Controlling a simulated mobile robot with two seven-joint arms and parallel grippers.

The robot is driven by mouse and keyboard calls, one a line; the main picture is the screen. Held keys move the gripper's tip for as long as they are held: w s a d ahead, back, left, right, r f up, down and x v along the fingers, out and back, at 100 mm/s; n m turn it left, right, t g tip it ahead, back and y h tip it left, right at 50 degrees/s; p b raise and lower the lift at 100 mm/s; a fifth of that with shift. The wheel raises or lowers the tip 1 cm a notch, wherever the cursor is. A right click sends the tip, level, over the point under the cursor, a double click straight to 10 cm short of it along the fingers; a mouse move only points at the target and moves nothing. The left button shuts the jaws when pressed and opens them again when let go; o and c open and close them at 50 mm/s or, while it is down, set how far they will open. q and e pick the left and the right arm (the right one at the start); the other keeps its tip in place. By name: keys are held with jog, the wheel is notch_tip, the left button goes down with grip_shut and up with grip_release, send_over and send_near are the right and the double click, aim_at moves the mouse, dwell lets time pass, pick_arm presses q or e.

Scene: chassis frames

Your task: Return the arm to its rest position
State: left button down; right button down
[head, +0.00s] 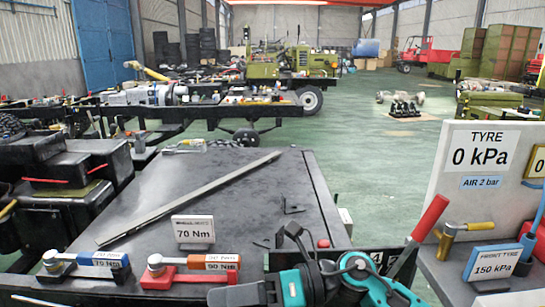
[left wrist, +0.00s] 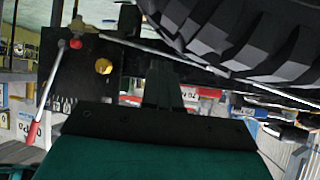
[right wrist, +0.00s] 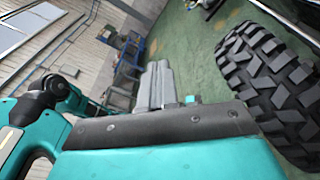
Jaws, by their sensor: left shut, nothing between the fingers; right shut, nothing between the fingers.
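My right arm's teal and black parts show at the lower middle of the head view, in front of the dark bench (head: 130,185). In the right wrist view my right gripper (right wrist: 160,82) has its grey fingers together with nothing between them, over green floor and apart from a large tyre (right wrist: 270,85). In the left wrist view my left gripper (left wrist: 162,85) is shut and empty, below another tyre's tread (left wrist: 240,40). I cannot make out the left gripper in the head view.
A white tyre gauge panel (head: 480,165) and a red-handled lever (head: 430,217) are at right. Green floor (head: 370,170) beyond is open.

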jog(key=w+d+f+m+t+h, duration=0.25)
jog(key=d+m+t, duration=0.25)
jog(key=m+t, duration=0.65)
jog(key=w+d+f+m+t+h, duration=0.1)
jog(key=w+d+f+m+t, duration=0.35)
jog(key=m, duration=1.15)
jog(key=s+d+f+m+g+h, duration=0.1)
jog(key=s+d+f+m+h, duration=0.4)
jog(key=s+d+f+m, duration=0.2)
jog(key=s+d+f+m+g+h+p, duration=0.1)
jog(key=s+d+f+m+g+h, duration=0.1)
jog(key=s+d+f+m+h, duration=0.4)
jog(key=s+d+f+m, duration=0.1)
jog(key=s+f+m, duration=0.2)
jog(key=f, duration=0.3)
jog(key=shift+d+f, duration=0.15)
jog(key=shift+d, duration=0.15)
jog(key=shift+s+h, duration=0.1)
jog(key=shift+h, duration=0.15)
jog(key=c, duration=1.8)
grip_release()
jog(key=shift+c, duration=0.2)
